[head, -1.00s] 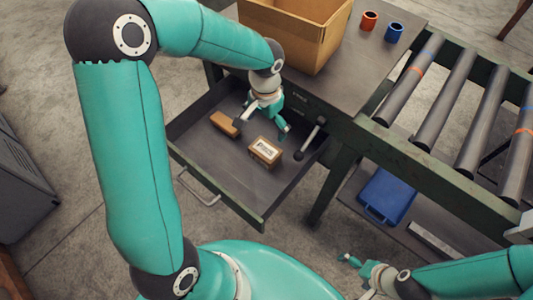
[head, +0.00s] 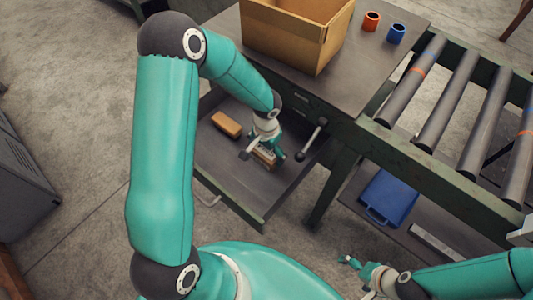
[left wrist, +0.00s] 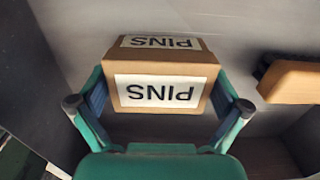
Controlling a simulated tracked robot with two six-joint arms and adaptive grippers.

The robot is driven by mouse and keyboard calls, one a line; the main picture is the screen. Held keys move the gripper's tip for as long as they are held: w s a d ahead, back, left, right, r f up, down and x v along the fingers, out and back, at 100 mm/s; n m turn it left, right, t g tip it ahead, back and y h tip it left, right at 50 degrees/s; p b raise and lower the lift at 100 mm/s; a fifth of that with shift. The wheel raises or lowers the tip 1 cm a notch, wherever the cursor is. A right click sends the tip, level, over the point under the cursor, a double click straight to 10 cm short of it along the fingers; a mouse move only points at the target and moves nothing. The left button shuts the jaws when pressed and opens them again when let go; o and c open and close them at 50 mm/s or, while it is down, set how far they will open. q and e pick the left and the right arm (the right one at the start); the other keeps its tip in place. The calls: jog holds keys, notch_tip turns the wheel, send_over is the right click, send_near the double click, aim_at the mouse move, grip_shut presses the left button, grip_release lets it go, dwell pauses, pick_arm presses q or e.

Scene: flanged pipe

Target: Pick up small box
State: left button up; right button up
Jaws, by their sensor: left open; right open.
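The small box (head: 264,157) is brown cardboard with white labels and lies in the open drawer. In the left wrist view the box (left wrist: 160,78) shows two labels reading PINS, upside down. My left gripper (head: 263,156) is open at the box, its fingers on either side of it. In the left wrist view the left gripper's fingertips (left wrist: 158,104) flank the box's lower part; I cannot tell whether they touch it. My right gripper (head: 347,260) is open and empty at the lower right, away from the drawer.
A tan block (head: 226,124) lies in the drawer (head: 222,168) left of the box. A large open carton (head: 290,40), a red ring (head: 371,21) and a blue ring (head: 396,34) stand on the bench. A roller conveyor (head: 445,115) and a blue case (head: 389,197) are at the right.

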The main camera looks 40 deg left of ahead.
pick_arm(q)
jog(key=shift+f, duration=0.1)
jog(key=shift+c, duration=0.2)
jog(key=c, duration=1)
